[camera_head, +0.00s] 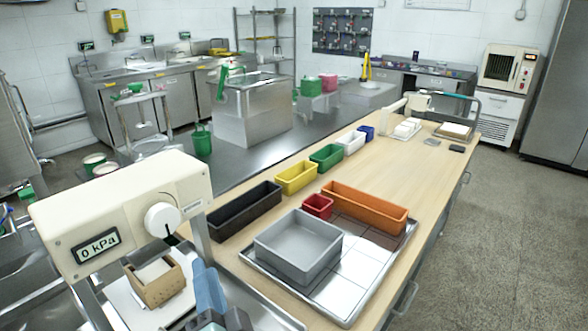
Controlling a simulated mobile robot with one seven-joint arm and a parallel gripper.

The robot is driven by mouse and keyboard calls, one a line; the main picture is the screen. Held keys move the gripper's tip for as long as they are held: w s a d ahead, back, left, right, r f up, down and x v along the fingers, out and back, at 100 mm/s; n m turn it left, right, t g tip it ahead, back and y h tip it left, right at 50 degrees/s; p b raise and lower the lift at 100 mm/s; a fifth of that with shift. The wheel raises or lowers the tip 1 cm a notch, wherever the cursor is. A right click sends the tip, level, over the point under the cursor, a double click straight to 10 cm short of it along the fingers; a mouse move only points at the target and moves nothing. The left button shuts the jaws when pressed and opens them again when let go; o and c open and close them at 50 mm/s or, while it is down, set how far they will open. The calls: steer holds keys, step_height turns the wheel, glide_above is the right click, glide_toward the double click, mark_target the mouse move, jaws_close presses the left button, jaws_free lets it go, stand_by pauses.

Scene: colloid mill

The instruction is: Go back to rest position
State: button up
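The task names no object.
A wooden-topped bench (400,178) runs to the back right. It holds a metal tray (347,306) with a grey bin (298,247), a red box (317,206) and an orange box (364,207). A black box (245,212) stands behind. Floor (500,240) at right is clear.

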steer(key=s+d+r+n+t+h+p, duration=0.1)
steer(key=d+r+n+t+p, duration=0.15)
steer(key=r, duration=1.15)
steer(key=d+r+n+t+h+p, duration=0.1)
steer(key=d+r+n+t, duration=0.25)
steer(key=r, duration=0.95)
steer(key=s+d+r+t+h+p, duration=0.1)
steer(key=s+d+r, duration=0.1)
steer(key=r, duration=0.4)
steer(key=s+d+r+n+t+h, duration=0.1)
steer(key=s+d+r+t+h, duration=0.1)
steer(key=s+r, duration=0.3)
steer(key=s+d+r+t+h+p, duration=0.1)
steer(key=s+d+r+h, duration=0.1)
steer(key=r, duration=0.6)
steer(key=shift+s+d+t+p, duration=0.3)
steer(key=shift+s+d, duration=0.4)
steer(key=shift+d, duration=0.2)
